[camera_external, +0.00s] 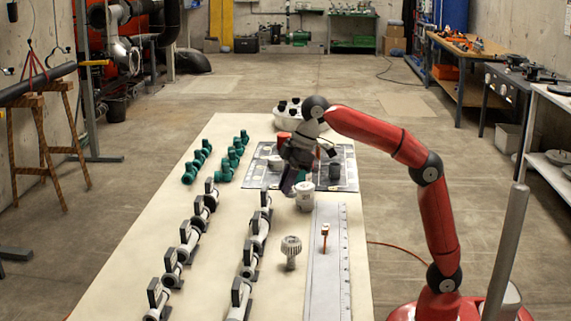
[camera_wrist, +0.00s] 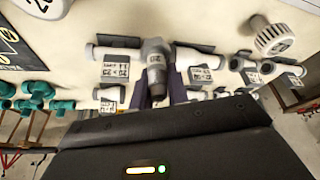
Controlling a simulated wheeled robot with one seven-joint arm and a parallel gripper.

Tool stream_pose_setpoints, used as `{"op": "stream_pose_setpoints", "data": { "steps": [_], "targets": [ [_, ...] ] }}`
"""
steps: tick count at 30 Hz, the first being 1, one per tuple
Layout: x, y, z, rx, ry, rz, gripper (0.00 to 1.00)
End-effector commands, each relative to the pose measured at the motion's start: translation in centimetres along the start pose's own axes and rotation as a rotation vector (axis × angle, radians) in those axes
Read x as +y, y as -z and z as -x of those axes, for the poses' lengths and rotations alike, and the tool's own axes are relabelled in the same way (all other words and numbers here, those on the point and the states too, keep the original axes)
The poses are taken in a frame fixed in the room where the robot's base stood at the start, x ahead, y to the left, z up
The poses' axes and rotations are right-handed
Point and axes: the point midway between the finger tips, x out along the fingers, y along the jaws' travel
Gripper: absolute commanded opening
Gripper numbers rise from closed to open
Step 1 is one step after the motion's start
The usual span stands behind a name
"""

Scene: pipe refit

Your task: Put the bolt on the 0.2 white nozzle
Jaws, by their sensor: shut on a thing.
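My gripper (camera_external: 290,182) is above the long table, near the dark board. In the wrist view, its purple fingers (camera_wrist: 158,88) are shut on a grey, stepped, round piece (camera_wrist: 155,62) with a number label, apparently the bolt. The piece is hard to make out in the external view. A white piece with a ribbed head (camera_external: 291,246) stands nearer the camera; a similar one shows in the wrist view (camera_wrist: 275,36). I cannot tell which nozzle is 0.2.
Two rows of white pipe pieces with dark label blocks (camera_external: 185,243) line the table. Teal fittings (camera_external: 222,172) lie at the left back.

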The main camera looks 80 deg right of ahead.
Motion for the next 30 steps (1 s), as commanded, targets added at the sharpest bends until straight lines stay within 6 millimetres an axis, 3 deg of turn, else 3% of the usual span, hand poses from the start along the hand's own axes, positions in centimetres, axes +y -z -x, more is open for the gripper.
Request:
{"op": "stream_pose_setpoints", "data": {
  "steps": [5, 12, 18, 23, 30],
  "targets": [
    [-2.2, 2.0, 0.9, 0.004, 0.017, 0.04, 0.0],
    [-10.7, 6.8, 2.5, 0.014, 0.07, 0.169, 0.0],
    [-17.1, 8.3, 3.5, 0.018, 0.101, 0.252, 0.0],
    [-19.3, 8.4, 3.8, 0.019, 0.11, 0.28, 0.0],
    [-19.5, 7.9, 2.6, 0.017, 0.11, 0.282, 0.0]
  ]
}}
